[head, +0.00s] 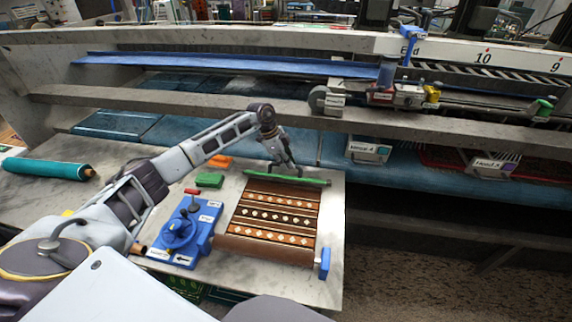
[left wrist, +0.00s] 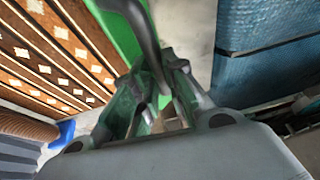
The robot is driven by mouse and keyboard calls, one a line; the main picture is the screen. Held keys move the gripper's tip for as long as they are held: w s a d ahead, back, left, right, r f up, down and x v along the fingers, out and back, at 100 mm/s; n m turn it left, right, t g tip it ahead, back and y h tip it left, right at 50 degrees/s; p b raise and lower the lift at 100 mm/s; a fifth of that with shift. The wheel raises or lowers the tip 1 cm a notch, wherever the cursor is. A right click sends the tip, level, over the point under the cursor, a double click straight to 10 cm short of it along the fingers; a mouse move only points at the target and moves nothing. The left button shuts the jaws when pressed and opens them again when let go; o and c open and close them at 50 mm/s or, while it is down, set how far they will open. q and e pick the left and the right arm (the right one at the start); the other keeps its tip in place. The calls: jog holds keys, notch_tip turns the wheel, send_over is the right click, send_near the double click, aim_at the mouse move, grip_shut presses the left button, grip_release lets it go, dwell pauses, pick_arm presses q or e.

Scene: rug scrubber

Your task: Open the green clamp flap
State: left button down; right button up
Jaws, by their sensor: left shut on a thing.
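The green clamp flap (head: 306,181) is a long narrow bar across the far edge of the brown patterned rug (head: 272,213). My right gripper is out of view.
A blue device with a wheel (head: 180,232) stands left of the rug. Green (head: 209,180) and orange (head: 221,161) blocks lie near the far left. A blue piece (head: 324,263) stands at the near right corner. A grey rail (head: 200,101) runs behind the table.

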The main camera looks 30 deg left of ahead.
pick_arm(q)
jog(key=shift+w+a+f, duration=0.3)
jog(key=shift+w+f, duration=0.05)
jog(key=shift+w, duration=0.8)
jog(key=shift+w+a+f, duration=0.3)
jog(key=shift+w+f, duration=0.1)
jog(key=shift+w, duration=0.75)
jog(key=shift+w+a+f, duration=0.3)
jog(key=shift+w+f, duration=0.05)
jog(key=shift+w, duration=0.8)
jog(key=shift+r, duration=0.1)
jog(key=shift+w+a, duration=0.1)
jog(key=shift+a, duration=0.05)
jog(key=c, duration=1.6)
grip_release()
jog(key=shift+w, duration=0.1)
jog(key=shift+c, duration=0.2)
jog(key=shift+o, duration=0.9)
jog(key=shift+w+f, duration=0.2)
jog(key=shift+f, duration=0.1)
jog(key=shift+s, duration=0.1)
jog(key=shift+s+f, duration=0.1)
